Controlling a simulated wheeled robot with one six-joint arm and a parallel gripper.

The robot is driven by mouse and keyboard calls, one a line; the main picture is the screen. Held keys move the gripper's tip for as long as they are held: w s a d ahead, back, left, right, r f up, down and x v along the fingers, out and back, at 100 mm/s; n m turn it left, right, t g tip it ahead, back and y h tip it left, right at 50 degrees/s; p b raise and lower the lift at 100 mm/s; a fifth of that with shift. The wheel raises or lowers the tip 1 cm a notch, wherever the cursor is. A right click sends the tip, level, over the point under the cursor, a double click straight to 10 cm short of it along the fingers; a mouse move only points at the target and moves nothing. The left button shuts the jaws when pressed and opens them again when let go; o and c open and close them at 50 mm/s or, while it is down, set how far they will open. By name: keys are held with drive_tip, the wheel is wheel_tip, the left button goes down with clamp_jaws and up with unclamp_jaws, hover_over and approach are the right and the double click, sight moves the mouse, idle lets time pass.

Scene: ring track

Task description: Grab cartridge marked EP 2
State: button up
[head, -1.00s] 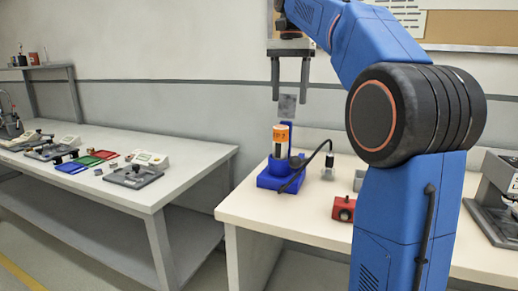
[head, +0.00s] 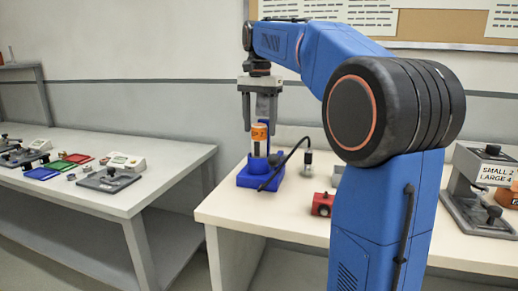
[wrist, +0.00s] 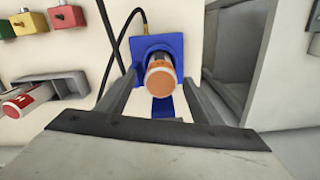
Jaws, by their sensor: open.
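An orange-topped cartridge (head: 259,141) stands upright in a blue holder (head: 250,180) near the left end of the right-hand bench. Its orange band carries a dark marking too small to read surely now. My gripper (head: 260,124) is open, pointing down, with its fingers at the height of the cartridge's top. In the wrist view the cartridge's round orange end (wrist: 160,77) lies between the two open fingers (wrist: 160,90), with the blue holder (wrist: 150,45) behind it. Whether the fingers touch it cannot be told.
A black cable arcs beside the holder. A red box (head: 322,204) stands to its right on the bench. The wrist view shows a red-and-white cartridge (wrist: 25,99) at left and coloured boxes (wrist: 67,16). A press-like device (head: 485,190) stands far right.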

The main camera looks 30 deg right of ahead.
sight(259, 142)
drive_tip(key=shift+a+f, duration=0.15)
drive_tip(key=shift+f, duration=2.8)
drive_tip(key=c, duration=1.2)
